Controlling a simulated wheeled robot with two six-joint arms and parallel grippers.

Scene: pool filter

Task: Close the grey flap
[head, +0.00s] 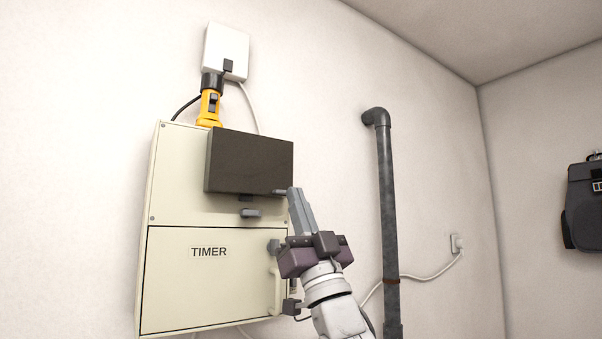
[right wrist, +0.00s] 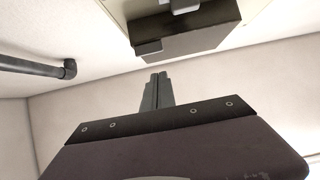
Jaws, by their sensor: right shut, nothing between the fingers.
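The dark grey flap (head: 250,163) is on the upper part of a cream cabinet marked TIMER. It stands out from the cabinet front, but I cannot tell how far it is open. A small grey tab (head: 280,192) is at its lower right corner. In the right wrist view the flap (right wrist: 195,38) shows from below at the top. My right gripper (head: 295,191) is shut and empty, pointing up just beside and below the flap's lower right corner. In the right wrist view its fingertips (right wrist: 158,75) look apart from the flap. My left gripper is not in view.
The cabinet (head: 175,195) has a lower TIMER door (head: 210,290) with a handle at its right, and a small grey catch (head: 251,213) under the flap. A yellow torch-like item (head: 208,107) stands on top. A grey pipe (head: 389,220) runs down the wall to the right.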

